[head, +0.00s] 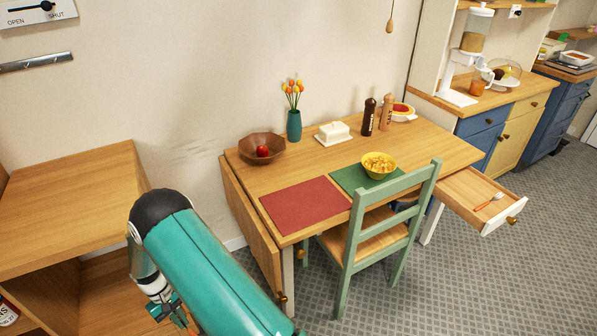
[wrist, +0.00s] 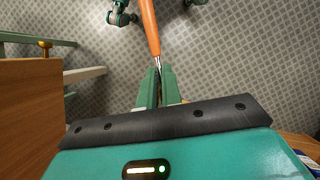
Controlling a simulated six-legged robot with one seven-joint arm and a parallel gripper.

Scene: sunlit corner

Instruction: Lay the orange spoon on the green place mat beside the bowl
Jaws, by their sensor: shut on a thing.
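In the wrist view, my gripper (wrist: 159,82) is shut on the metal neck of the orange spoon (wrist: 150,28). Its orange handle points away from my fingers, and its bowl end is hidden. In the head view, my gripper (head: 168,306) is at the lower left, low beside the wooden shelf unit and well away from the table. A bit of orange shows at its fingers, partly behind my arm. The green place mat (head: 347,180) lies on the table's right front part, with the yellow bowl (head: 378,173) of food on it. The chair back partly covers the mat.
A green chair (head: 352,238) stands at the table's (head: 322,171) front. A red mat (head: 304,205) lies left of the green one. An open drawer (head: 466,190) at right holds an orange-handled fork (head: 489,201). A brown bowl (head: 262,147), vase and butter dish stand behind.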

